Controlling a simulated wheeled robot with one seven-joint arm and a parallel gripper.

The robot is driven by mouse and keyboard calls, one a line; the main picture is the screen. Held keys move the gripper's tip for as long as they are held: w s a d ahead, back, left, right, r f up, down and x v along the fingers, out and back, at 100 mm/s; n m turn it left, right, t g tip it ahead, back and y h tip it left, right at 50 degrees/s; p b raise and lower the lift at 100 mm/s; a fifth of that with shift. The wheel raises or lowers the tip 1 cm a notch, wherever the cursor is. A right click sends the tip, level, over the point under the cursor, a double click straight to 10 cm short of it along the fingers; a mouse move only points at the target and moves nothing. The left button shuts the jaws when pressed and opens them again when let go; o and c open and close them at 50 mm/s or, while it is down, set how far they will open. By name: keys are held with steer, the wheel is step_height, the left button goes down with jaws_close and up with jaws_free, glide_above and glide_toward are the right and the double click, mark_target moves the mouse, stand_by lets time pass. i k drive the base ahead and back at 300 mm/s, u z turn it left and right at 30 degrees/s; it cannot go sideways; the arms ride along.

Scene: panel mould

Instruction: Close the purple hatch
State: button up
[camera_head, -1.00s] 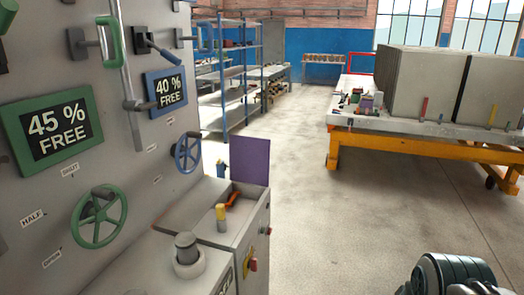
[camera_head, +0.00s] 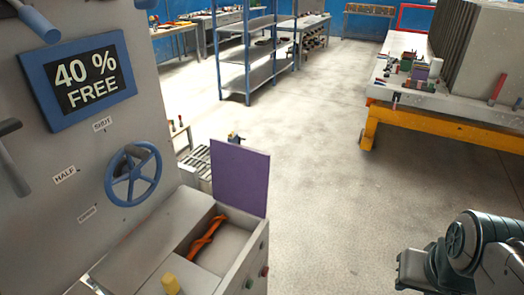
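The purple hatch (camera_head: 240,178) is a flat square panel standing upright, open, at the far right edge of a grey cabinet top. An open compartment (camera_head: 232,243) lies in front of it, with an orange object (camera_head: 207,238) inside. My arm shows at the lower right, well apart from the hatch and over the floor. My gripper's fingertips are not visible, so its state does not show.
A grey panel at left carries a blue handwheel (camera_head: 133,175) and a blue-framed sign (camera_head: 77,80) reading 40 % FREE. A yellow knob (camera_head: 170,284) sits on the cabinet. A yellow-framed table (camera_head: 450,112) stands at right. The floor between is clear.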

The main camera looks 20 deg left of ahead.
mark_target(240, 172)
steer(key=i, duration=2.85)
steer(key=u, duration=4.3)
steer(key=i, duration=0.5)
steer(key=z, duration=0.25)
steer(key=k, duration=0.25)
steer(key=u, duration=0.45)
